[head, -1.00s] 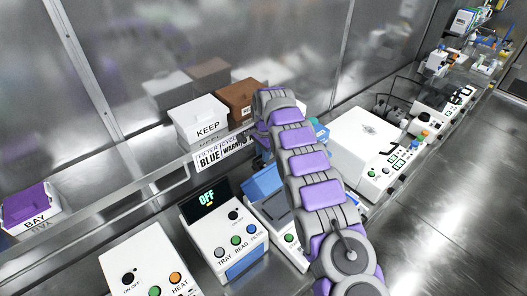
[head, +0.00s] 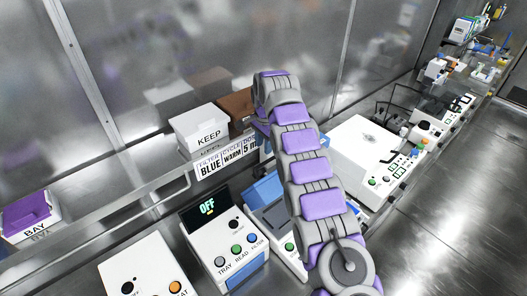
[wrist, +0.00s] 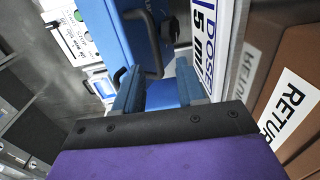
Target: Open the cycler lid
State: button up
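The cycler appears to be the unit with a blue lid (head: 264,188) in the middle of the bench in the head view, partly hidden by my arm. In the wrist view, a blue panel (wrist: 105,25), seemingly this lid, fills the upper middle and carries a black bar handle (wrist: 150,40). My gripper (wrist: 160,85) has its two blue-grey fingers apart, close in front of the blue surface. The handle lies just beyond the fingertips, and I cannot tell whether they touch it.
A label strip (head: 226,158) and the white KEEP box (head: 203,130) stand behind the bench. A brown box (wrist: 295,85) is close on the wrist view's right. A reader showing OFF (head: 222,235) is left of the lid. A white machine (head: 360,145) is to the right.

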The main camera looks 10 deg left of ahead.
notch_tip(320, 180, up, 9)
jog(key=p, duration=0.6)
jog(key=shift+s+d, duration=0.1)
jog(key=shift+s, duration=0.05)
